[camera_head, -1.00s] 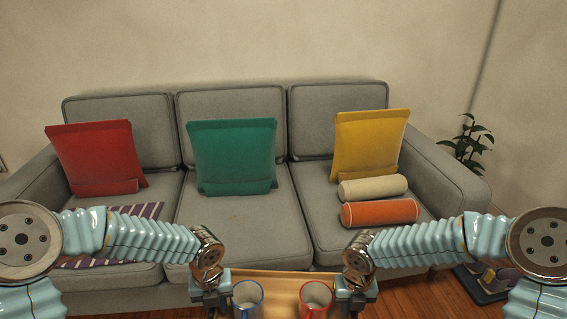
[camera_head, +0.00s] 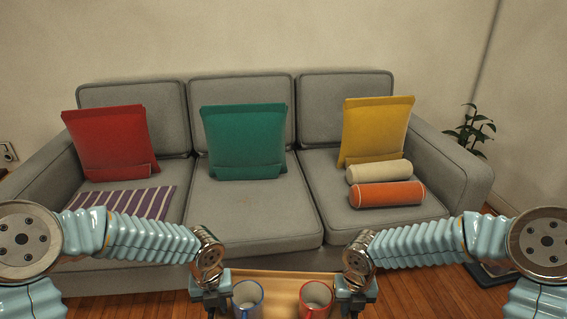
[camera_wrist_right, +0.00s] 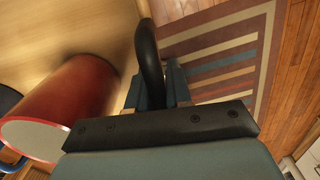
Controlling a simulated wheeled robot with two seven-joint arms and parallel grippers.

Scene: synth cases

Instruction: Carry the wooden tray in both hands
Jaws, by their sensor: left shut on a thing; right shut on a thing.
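The wooden tray (camera_head: 280,288) is at the bottom centre of the head view, partly cut off by the frame edge. It also shows in the right wrist view (camera_wrist_right: 55,30). A blue-rimmed mug (camera_head: 248,298) and a red mug (camera_head: 316,297) stand upright on it. My left gripper (camera_head: 215,305) is shut at the tray's left side; its fingertips are hard to see. My right gripper (camera_head: 353,304) is at the right side. In the right wrist view its fingers (camera_wrist_right: 172,85) are shut on the tray's dark handle (camera_wrist_right: 149,60), beside the red mug (camera_wrist_right: 62,108).
A grey sofa (camera_head: 250,212) stands ahead, with red (camera_head: 110,142), green (camera_head: 244,141) and yellow (camera_head: 376,130) cushions and two bolsters. A plant (camera_head: 472,128) is at its right. A striped rug (camera_wrist_right: 225,60) lies on the wood floor below the tray.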

